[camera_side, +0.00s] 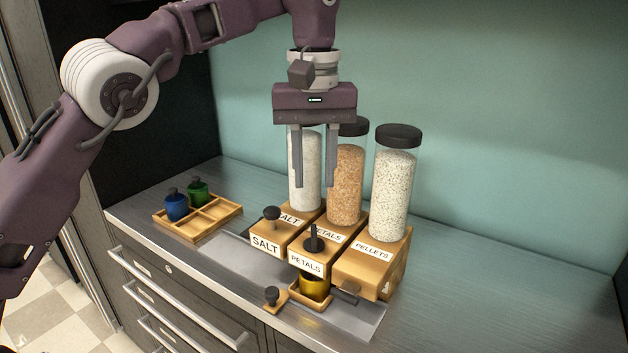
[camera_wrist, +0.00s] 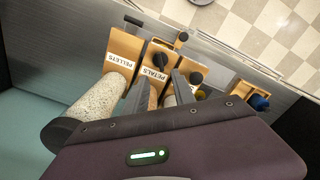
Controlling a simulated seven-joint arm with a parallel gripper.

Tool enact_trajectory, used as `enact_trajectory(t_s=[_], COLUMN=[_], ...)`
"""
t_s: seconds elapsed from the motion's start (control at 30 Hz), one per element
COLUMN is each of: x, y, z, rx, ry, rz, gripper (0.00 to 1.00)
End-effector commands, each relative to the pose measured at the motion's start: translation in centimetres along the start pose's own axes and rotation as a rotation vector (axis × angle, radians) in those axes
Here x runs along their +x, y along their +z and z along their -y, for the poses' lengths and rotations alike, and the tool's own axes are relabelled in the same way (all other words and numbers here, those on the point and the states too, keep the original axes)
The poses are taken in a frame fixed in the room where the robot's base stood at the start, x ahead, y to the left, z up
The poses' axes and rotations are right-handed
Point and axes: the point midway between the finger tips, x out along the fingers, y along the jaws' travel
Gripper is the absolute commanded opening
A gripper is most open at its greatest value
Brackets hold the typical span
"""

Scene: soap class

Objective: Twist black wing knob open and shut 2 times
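Three wooden dispensers stand in a row, labelled salt (camera_side: 265,244), petals (camera_side: 305,264) and pellets (camera_side: 372,252). The petals block has an upright black knob (camera_side: 313,240) on top, also in the wrist view (camera_wrist: 160,60). The salt block has a rounded black knob (camera_side: 271,213) on a stem. A dark lever (camera_side: 350,291) sticks out at the front of the pellets block. I cannot tell surely which is the wing knob. My gripper (camera_side: 314,187) is open and empty, pointing down above the petals block, apart from the knobs. It also shows in the wrist view (camera_wrist: 158,82).
Tall jars of salt (camera_side: 306,175), petals (camera_side: 346,180) and pellets (camera_side: 392,195) stand on the blocks, close behind my fingers. A divided tray (camera_side: 215,217) with blue and green cups is left. The counter's right side is clear.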

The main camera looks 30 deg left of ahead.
Motion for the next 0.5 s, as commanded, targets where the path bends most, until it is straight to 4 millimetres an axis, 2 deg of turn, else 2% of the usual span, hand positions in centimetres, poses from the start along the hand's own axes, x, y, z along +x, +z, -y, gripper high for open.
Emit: enact_trajectory(t_s=[0.23, 0.5], x=[-0.9, -3.3], y=[0.1, 1.0], z=[0.2, 1.3], rx=[0.000, 0.000], ry=[0.000, 0.000], rz=[0.000, -0.001], gripper=[0.31, 0.31])
